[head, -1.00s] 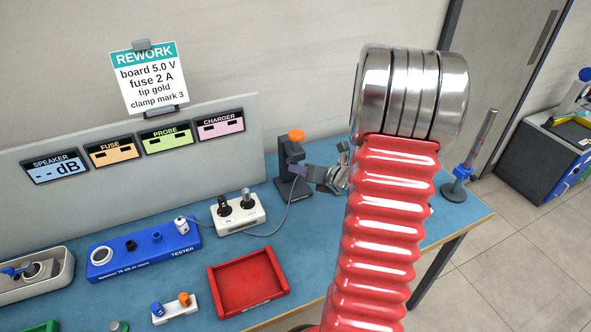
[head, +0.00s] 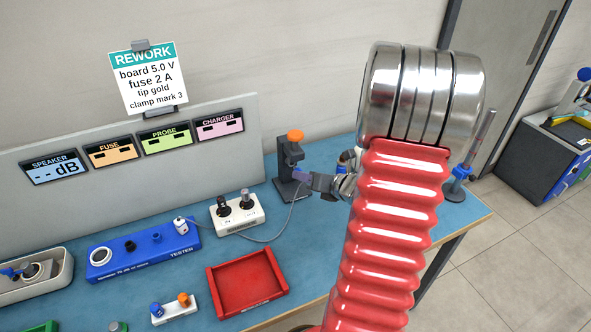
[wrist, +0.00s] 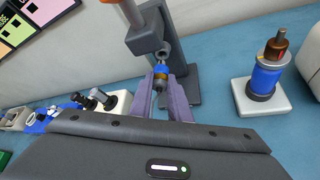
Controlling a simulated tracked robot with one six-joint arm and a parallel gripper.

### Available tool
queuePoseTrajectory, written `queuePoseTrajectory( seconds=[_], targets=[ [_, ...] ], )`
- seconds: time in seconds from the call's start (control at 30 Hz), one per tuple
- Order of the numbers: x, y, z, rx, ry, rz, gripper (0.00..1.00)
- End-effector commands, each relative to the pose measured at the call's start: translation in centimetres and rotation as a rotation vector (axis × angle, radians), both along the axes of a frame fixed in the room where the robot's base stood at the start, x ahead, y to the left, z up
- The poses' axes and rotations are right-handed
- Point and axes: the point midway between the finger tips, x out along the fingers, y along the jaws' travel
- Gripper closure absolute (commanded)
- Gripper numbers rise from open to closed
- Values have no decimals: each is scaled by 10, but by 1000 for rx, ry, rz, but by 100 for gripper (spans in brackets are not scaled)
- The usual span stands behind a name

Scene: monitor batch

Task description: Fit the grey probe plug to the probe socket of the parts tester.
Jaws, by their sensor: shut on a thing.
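The blue tester (head: 135,264) lies on the bench in the head view, with a white ring, a black and a blue fitting on top. A pale grey plug (head: 180,226) stands at its right end; I cannot tell whether it is seated. A thin grey cable runs from there toward the dark clamp stand (head: 283,172) with an orange knob. My gripper (head: 301,174) is at that stand. In the wrist view, my purple-grey fingers (wrist: 160,86) are shut on a small blue and gold piece (wrist: 160,72) beneath the stand's head. Its lower part is hidden between the fingers.
A white two-knob box (head: 237,217) stands between tester and stand. A red tray (head: 247,302) is empty in front. A white block (head: 173,309) holds blue and orange pieces. In the wrist view, a blue and copper post (wrist: 266,76) stands right of the gripper.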

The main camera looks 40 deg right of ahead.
Motion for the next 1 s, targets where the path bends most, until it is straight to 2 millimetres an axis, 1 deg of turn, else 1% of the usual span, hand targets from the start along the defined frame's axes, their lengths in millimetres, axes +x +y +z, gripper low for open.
queuePoseTrajectory(
  seconds=[0.43, 0.77, 0.8, 1.0],
  targets=[
    [-15, 4, 0, 1, 1, -2, 100],
    [-17, 5, 0, 1, 0, 0, 100],
    [-17, 5, 0, 1, 0, 0, 86],
    [-17, 5, 0, 1, 0, 0, 100]
  ],
)
